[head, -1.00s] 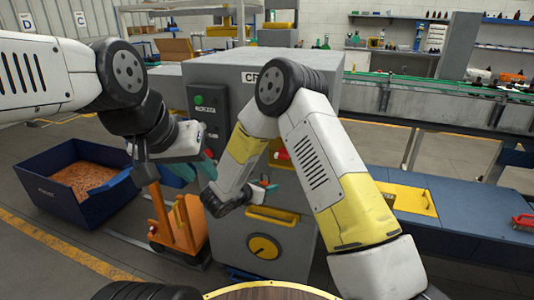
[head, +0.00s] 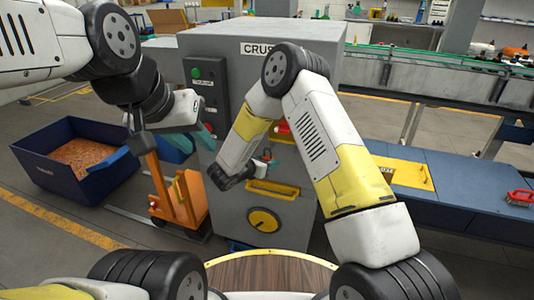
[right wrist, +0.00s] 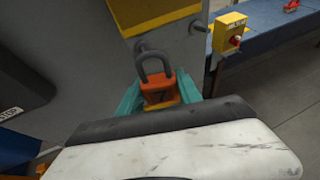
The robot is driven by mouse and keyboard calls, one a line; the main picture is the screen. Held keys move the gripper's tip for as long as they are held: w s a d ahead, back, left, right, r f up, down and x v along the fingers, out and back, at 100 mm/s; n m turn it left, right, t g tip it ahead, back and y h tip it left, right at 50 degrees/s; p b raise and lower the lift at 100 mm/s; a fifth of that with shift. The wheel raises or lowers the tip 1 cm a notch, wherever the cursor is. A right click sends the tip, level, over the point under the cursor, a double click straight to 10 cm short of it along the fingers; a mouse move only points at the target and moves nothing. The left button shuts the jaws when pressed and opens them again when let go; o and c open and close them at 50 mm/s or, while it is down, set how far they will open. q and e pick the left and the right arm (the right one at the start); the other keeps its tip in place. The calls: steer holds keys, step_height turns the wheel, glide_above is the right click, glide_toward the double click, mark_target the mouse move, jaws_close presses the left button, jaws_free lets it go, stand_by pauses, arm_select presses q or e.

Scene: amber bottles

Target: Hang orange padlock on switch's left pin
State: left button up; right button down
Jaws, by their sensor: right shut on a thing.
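The orange padlock (right wrist: 158,88) is held between the teal fingers of my right gripper (right wrist: 160,98), its dark shackle pointing up in the right wrist view. A dark pin (right wrist: 142,46) sticks out of the grey cabinet just behind the shackle; the two overlap in the picture, and I cannot tell whether they touch. Another pin (right wrist: 198,25) shows to the right, under a yellow part (right wrist: 155,14). In the head view, my right gripper (head: 266,164) is at the cabinet front (head: 262,90), by a red part (head: 283,128). My left gripper (head: 192,141) is beside the dark button panel (head: 200,95); its opening is unclear.
A blue bin (head: 75,165) with orange-brown contents and an orange cart (head: 178,200) stand left of the cabinet. A yellow box with a red button (right wrist: 229,36) is to the right, by the blue bench (right wrist: 265,45). A round wooden top (head: 270,275) is at the bottom.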

steer(key=shift+w+d+f, duration=0.2)
steer(key=shift+w+d, duration=0.05)
steer(key=shift+w, duration=0.55)
steer(key=shift+w+d+f, duration=0.25)
steer(key=shift+w+d, duration=0.05)
steer(key=shift+w, duration=0.55)
steer(key=shift+w+d+f, duration=0.2)
steer(key=shift+w+d, duration=0.05)
steer(key=shift+w, duration=0.55)
steer(key=c, duration=0.7)
jaws_free()
